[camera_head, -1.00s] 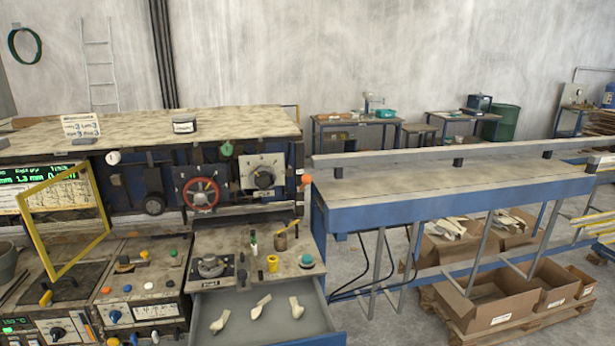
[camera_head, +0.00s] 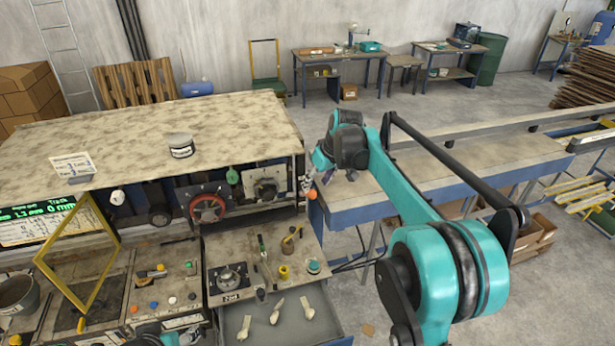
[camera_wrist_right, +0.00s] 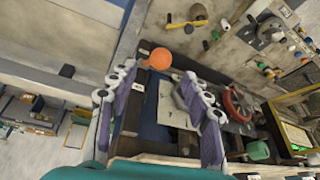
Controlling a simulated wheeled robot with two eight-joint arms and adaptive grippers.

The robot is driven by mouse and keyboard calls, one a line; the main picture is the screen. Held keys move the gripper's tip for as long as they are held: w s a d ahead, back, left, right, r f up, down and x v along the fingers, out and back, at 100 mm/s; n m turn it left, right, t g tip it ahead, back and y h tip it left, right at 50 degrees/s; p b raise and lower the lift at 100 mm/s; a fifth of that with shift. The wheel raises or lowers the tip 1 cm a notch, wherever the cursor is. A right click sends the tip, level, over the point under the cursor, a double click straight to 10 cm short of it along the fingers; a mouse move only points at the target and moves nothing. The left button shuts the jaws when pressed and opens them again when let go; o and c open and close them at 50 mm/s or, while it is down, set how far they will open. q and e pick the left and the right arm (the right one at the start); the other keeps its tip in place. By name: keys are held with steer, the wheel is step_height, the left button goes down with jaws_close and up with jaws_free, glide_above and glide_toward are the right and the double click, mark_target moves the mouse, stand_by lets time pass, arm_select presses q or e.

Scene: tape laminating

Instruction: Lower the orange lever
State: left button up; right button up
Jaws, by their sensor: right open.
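In the right wrist view the orange knob (camera_wrist_right: 160,58) lies just beyond and between the two fingertips. My right gripper (camera_head: 308,182) is just above the knob in the head view, partly hidden by its own wrist. The lever's stem is mostly hidden. My left gripper cannot be made out.
The machine front has a red handwheel (camera_head: 207,208) and a dial panel (camera_head: 265,186) left of the knob. An open drawer (camera_head: 300,320) holds several pale pieces. A yellow frame (camera_head: 78,250) stands at left. The conveyor table (camera_head: 450,185) runs right.

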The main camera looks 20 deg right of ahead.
mark_target(313, 191)
steer(key=x, duration=0.7)
steer(key=shift+f, duration=0.2)
steer(key=shift+s, duration=0.1)
jaws_close()
